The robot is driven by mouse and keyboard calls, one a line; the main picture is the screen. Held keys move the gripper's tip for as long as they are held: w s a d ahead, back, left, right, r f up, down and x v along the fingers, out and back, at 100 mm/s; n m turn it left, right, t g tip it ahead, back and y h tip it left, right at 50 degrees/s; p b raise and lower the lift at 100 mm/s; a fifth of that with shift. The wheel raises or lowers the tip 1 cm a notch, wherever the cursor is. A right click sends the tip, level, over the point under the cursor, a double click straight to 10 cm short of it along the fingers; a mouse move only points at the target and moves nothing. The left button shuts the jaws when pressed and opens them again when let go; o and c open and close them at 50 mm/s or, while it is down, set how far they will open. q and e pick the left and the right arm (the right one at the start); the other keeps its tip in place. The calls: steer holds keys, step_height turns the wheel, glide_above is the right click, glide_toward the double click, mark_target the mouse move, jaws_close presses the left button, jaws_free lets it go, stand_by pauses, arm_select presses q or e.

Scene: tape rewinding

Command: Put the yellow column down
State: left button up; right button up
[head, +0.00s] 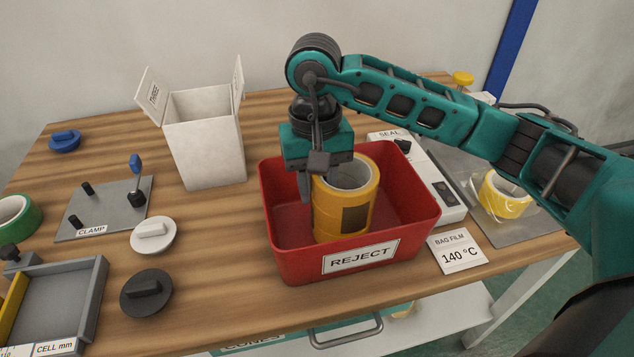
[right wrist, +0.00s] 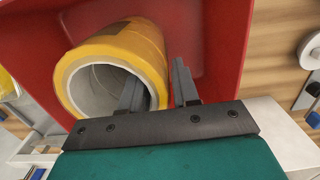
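The yellow column (head: 337,208) is a hollow cylinder with a pale inside and a dark patch, upright inside the red REJECT bin (head: 290,262). I cannot tell for certain whether its hidden base touches the bin floor. My right gripper (head: 312,180) points down at its left rim. In the right wrist view, one finger is inside the bore and the other outside the yellow wall (right wrist: 125,42), with a narrow gap beside the outer finger; the right gripper (right wrist: 160,90) looks open around the wall. My left gripper is not in view.
A white open carton (head: 205,140) stands behind and left of the bin. A grey clamp plate (head: 110,215), white knob (head: 153,235) and black knob (head: 146,292) lie left. The sealer (head: 445,195) and a BAG FILM card (head: 457,252) stand close right. Bare wood lies left of the bin.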

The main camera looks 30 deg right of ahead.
steer(key=shift+o, duration=1)
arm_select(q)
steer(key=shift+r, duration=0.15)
arm_select(e)
steer(key=shift+r, duration=0.15)
steer(key=shift+w+r, duration=0.1)
steer(key=shift+r, duration=0.2)
steer(key=r+p, duration=0.1)
steer(key=r, duration=0.9)
steer(key=shift+w+r+p, duration=0.2)
steer(key=shift+r+p, duration=0.15)
steer(key=shift+p, duration=0.05)
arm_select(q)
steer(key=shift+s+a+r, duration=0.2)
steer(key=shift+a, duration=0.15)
arm_select(e)
steer(key=shift+r, duration=0.4)
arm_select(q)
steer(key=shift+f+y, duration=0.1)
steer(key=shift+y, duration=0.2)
